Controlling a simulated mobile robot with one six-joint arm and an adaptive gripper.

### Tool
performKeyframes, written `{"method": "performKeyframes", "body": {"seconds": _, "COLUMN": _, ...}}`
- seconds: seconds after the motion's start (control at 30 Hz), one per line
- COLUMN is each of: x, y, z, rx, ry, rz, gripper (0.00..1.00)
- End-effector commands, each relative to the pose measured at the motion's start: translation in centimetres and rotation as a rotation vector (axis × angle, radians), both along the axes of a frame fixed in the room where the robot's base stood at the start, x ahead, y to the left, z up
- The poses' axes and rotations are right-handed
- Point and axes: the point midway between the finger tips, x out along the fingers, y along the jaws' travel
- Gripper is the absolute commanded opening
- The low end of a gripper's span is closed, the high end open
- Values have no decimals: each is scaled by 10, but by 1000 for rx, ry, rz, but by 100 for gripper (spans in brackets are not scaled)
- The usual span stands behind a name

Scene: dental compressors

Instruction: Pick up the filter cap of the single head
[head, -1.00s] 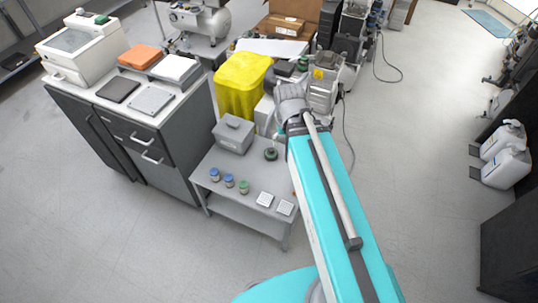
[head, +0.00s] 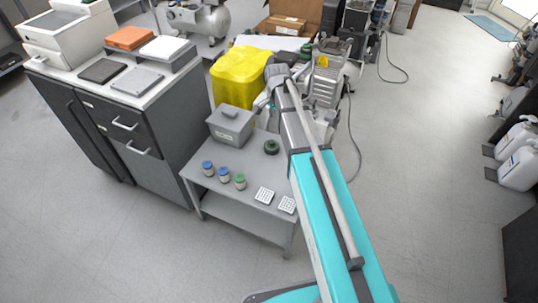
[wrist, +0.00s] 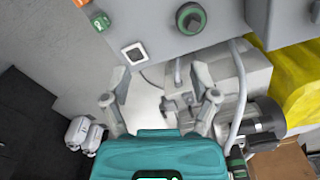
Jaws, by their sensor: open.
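My gripper (wrist: 160,72) is open in the wrist view, with its two fingers spread wide and nothing held between them. A grey compressor assembly (wrist: 225,78) lies beyond and beside the right finger, with a black cylindrical motor (wrist: 262,122) to its right. A dark green round part (wrist: 189,18) lies on a grey surface, above and apart from the fingers; a similar one stands on the low table in the head view (head: 271,147). I cannot tell which part is the filter cap of the single head. In the head view my gripper is hidden by my arm.
The low grey table (head: 225,184) bears a lidded grey box (head: 231,125), three small jars (head: 223,174) and two white pads (head: 264,195). A yellow cover (head: 240,78) and compressors (head: 327,82) stand close to my arm.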

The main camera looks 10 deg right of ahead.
Motion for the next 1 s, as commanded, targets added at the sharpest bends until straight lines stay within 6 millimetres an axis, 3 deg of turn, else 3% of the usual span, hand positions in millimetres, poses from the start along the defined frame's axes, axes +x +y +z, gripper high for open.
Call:
{"method": "performKeyframes", "body": {"seconds": 0.03, "x": 17, "y": 0, "z": -22, "rx": 0, "ry": 0, "rz": -48, "gripper": 77}}
{"method": "performKeyframes", "body": {"seconds": 0.1, "x": 32, "y": 0, "z": -35, "rx": 0, "ry": 0, "rz": -120, "gripper": 77}}
{"method": "performKeyframes", "body": {"seconds": 0.4, "x": 78, "y": 0, "z": -76, "rx": 0, "ry": 0, "rz": -362, "gripper": 77}}
{"method": "performKeyframes", "body": {"seconds": 0.6, "x": 87, "y": 0, "z": -83, "rx": 0, "ry": 0, "rz": -425, "gripper": 77}}
{"method": "performKeyframes", "body": {"seconds": 1.0, "x": 87, "y": 0, "z": -83, "rx": 0, "ry": 0, "rz": -430, "gripper": 77}}
